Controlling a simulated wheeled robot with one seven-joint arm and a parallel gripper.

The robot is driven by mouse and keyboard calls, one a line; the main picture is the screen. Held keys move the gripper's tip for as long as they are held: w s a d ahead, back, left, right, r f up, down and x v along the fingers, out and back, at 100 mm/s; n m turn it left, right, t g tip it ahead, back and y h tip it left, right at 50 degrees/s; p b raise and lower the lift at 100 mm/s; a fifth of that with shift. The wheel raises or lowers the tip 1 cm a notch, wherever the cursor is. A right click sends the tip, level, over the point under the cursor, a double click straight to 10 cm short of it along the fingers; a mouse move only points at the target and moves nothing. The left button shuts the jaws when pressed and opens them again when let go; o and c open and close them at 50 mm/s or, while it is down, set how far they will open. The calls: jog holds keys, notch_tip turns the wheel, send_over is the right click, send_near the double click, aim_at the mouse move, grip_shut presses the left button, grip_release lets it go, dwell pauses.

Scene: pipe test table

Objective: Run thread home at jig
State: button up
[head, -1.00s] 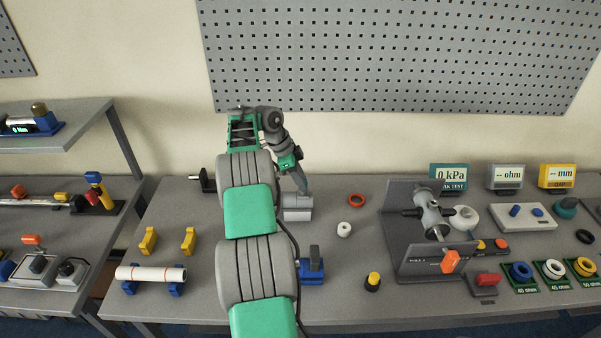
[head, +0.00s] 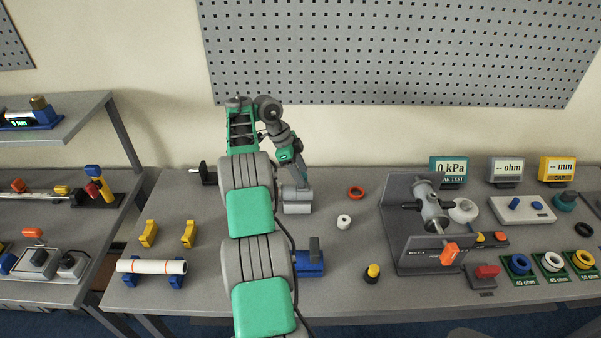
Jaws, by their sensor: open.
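My gripper (head: 302,182) is small in the head view, at the end of my arm, pointing down just above a grey cylindrical piece on a light grey block (head: 297,207). It is open; whether its fingers touch the piece I cannot tell. I cannot tell whether this block is the jig, and no thread can be made out. My arm hides part of the table left of the block. A white pipe (head: 158,267) lies level across two blue supports (head: 131,279) at the front left.
A blue fixture (head: 309,264) is in front. A grey test stand (head: 399,222) with a metal fitting (head: 431,208) is farther right. Yellow rests (head: 149,234) stand left.

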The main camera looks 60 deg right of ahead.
jog(key=o, duration=0.3)
jog(key=shift+s, duration=0.1)
